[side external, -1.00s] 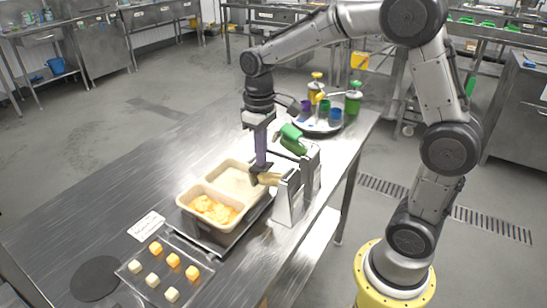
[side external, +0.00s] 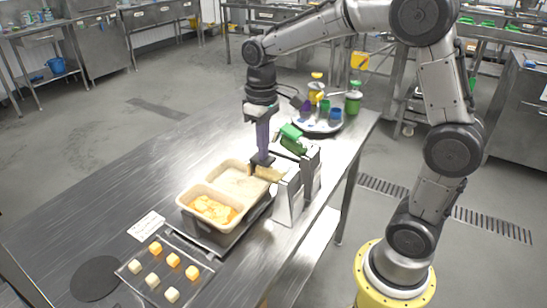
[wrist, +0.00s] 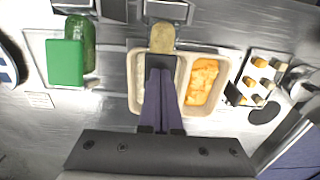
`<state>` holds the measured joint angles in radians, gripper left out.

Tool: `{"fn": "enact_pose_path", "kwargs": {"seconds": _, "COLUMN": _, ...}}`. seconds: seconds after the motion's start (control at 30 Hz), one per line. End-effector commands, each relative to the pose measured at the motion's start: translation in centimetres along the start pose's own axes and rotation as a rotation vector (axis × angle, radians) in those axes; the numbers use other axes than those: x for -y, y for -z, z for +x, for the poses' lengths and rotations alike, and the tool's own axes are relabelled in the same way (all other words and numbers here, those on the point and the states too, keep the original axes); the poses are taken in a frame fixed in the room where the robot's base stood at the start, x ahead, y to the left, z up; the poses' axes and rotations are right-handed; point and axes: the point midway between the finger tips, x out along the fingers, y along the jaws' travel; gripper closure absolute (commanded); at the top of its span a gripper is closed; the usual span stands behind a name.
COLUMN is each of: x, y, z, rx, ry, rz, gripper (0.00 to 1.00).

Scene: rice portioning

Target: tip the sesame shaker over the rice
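The two-part tray (side external: 184,199) has a pale far compartment (side external: 235,181), possibly rice, though grains are too small to make out. The near compartment holds orange food (side external: 212,208). My gripper (side external: 262,160) points down at the far compartment's right side, with its purple fingers close together. A tan shaker (side external: 270,174) with a dark end lies tilted at the fingertips and appears gripped. In the wrist view the shaker (wrist: 162,38) extends beyond the fingertips (wrist: 160,74), over the tray's edge. The fingers hide part of the pale compartment and the shaker's dark end.
A round tray (side external: 313,128) with cups and bottles stands behind. A clear tray of cubes (side external: 138,268) lies in front. The table's left side is clear.

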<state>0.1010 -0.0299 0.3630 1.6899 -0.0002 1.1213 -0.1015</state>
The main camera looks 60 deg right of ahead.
Motion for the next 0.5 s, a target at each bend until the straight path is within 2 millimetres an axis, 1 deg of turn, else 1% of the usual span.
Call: {"fn": "enact_pose_path", "kwargs": {"seconds": 0.5, "x": 0.0, "y": -0.8, "z": -3.2, "rx": -0.005, "ry": 0.000, "rz": 0.000, "gripper": 1.00}}
